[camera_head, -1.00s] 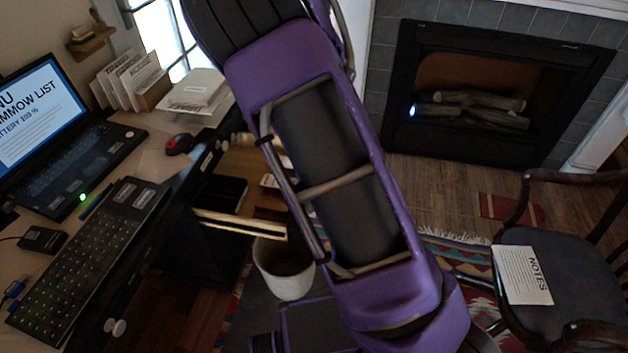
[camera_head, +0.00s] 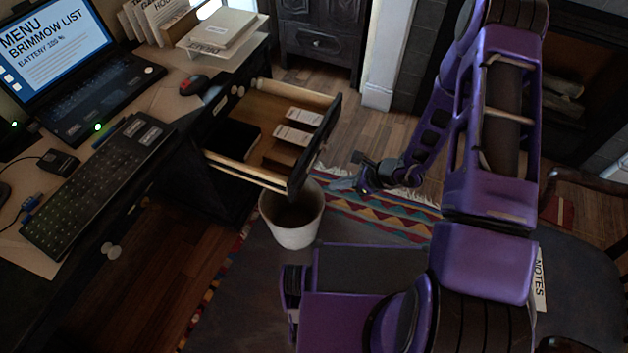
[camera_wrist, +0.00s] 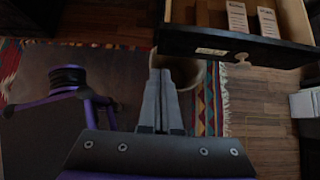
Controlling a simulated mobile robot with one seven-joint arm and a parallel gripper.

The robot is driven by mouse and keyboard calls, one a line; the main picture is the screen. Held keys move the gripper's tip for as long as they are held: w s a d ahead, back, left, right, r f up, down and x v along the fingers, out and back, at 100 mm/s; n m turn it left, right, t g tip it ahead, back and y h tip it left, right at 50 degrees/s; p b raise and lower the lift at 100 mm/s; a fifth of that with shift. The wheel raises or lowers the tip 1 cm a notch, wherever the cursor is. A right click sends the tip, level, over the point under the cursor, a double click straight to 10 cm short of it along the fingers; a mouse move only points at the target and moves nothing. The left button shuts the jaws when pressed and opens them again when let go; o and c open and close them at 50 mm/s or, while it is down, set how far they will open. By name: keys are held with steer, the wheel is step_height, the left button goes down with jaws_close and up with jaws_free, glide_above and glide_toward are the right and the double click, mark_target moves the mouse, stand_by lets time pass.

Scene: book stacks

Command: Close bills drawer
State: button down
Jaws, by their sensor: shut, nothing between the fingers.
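The bills drawer (camera_head: 257,107) is pulled out from the right end of the dark desk. It has a wooden inside and a dark front panel (camera_head: 318,143). Labelled white bundles (camera_head: 298,127) and a black item lie in it. In the wrist view the dark drawer front (camera_wrist: 190,43) crosses the upper right, with a pale label plate and a round knob (camera_wrist: 241,57). My gripper (camera_head: 342,184) is to the right of the drawer front, apart from it. In the wrist view its fingers (camera_wrist: 160,80) are together and empty, pointing toward the drawer front.
A white bin (camera_head: 293,222) stands on the floor just below the drawer front. A patterned rug (camera_head: 380,215) lies under my arm. The desk holds a laptop (camera_head: 70,75), a keyboard (camera_head: 95,185) and a red mouse (camera_head: 194,85). A chair (camera_head: 580,275) is at the right.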

glide_toward(293, 186)
step_height(293, 186, down, 4)
steer(key=shift+w+a, duration=0.2)
steer(key=shift+a, duration=0.45)
steer(key=shift+w+a, duration=0.2)
steer(key=shift+a, duration=0.4)
steer(key=shift+w+a, duration=0.25)
steer(key=shift+a, duration=0.4)
steer(key=shift+a, duration=0.1)
